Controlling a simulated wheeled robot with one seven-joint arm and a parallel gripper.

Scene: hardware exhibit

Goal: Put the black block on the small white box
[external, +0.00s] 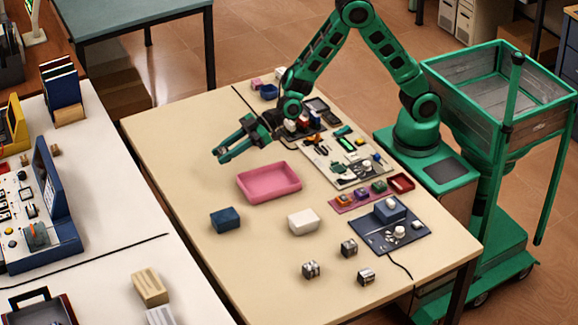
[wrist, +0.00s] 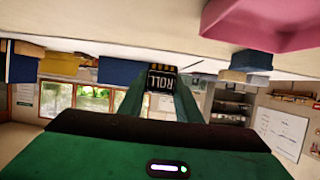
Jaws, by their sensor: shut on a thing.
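My gripper (external: 222,154) is over the far left part of the beige table, left of and beyond the pink tray. In the wrist view, which is upside down, its green fingers (wrist: 164,84) are shut on the black block (wrist: 163,79), which has white lettering reading "ROLL". The block is too small and hidden by the fingers to make out in the external view. The small white box (external: 303,222) sits on the table, nearer the camera than the tray, with a clear top. My gripper is well apart from it. I cannot identify the box in the wrist view.
The pink tray (external: 269,182), also in the wrist view (wrist: 265,28), lies between my gripper and the white box. A dark blue box (external: 225,220) stands left of the white box. A dark mat (external: 390,238) with small items lies right. Several small metallic blocks (external: 311,269) stand in front.

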